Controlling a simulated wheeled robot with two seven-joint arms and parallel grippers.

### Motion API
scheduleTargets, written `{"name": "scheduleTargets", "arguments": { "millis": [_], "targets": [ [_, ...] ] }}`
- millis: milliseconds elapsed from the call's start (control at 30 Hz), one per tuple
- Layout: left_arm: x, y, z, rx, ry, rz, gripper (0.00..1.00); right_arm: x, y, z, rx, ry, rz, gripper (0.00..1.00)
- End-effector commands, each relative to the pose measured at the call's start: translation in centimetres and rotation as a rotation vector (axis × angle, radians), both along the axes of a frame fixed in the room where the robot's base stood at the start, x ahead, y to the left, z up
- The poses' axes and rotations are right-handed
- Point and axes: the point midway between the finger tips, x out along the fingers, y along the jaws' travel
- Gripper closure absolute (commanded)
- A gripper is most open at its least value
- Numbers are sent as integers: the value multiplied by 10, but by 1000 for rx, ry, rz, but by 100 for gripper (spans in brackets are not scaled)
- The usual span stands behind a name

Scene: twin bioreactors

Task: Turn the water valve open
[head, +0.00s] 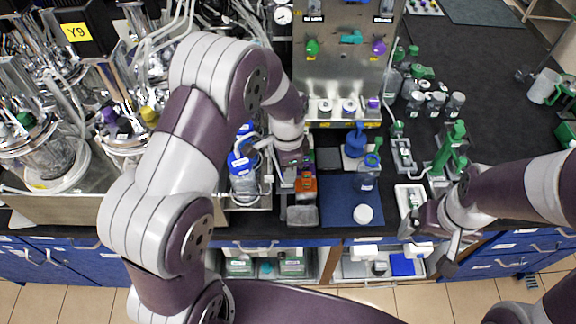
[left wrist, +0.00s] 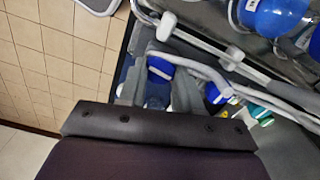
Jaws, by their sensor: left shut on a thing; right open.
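An upright metal panel (head: 345,75) at the back carries a green knob (head: 312,47), a teal handle (head: 351,38) and a purple knob (head: 379,47). Their labels are too small to read, so I cannot tell which is the water valve. My left gripper (head: 268,157) is well below and left of these knobs, by blue-capped bottles (head: 243,168). In the left wrist view, its fingers (left wrist: 158,95) are closed around a clear thing with a blue cap (left wrist: 160,68), apparently a bottle, partly hidden. My right gripper (head: 440,245) is open and empty at the bench's front right.
Bioreactor vessels with tubing (head: 45,150) crowd the left. A blue mat (head: 345,208) with a bottle (head: 368,172) and a white round piece (head: 363,214) lies in front of the panel.

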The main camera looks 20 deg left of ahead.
Motion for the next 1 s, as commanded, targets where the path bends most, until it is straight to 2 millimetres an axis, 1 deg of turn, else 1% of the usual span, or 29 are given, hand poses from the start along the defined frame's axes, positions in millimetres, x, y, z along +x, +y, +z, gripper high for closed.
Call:
{"name": "scheduleTargets", "arguments": {
  "millis": [200,400,933,967,1000],
  "targets": [
    [-1,0,-1,1,4,110,97,0,0,0,0,0,0,0],
    [-1,0,-1,1,4,165,97,0,0,1,0,0,0,0],
    [-2,1,-2,2,7,186,97,0,0,1,0,0,0,0],
    [-2,1,-2,2,7,186,60,0,0,1,0,0,0,0],
    [-2,1,-2,1,6,186,47,0,0,1,0,0,0,0]
  ]
}}
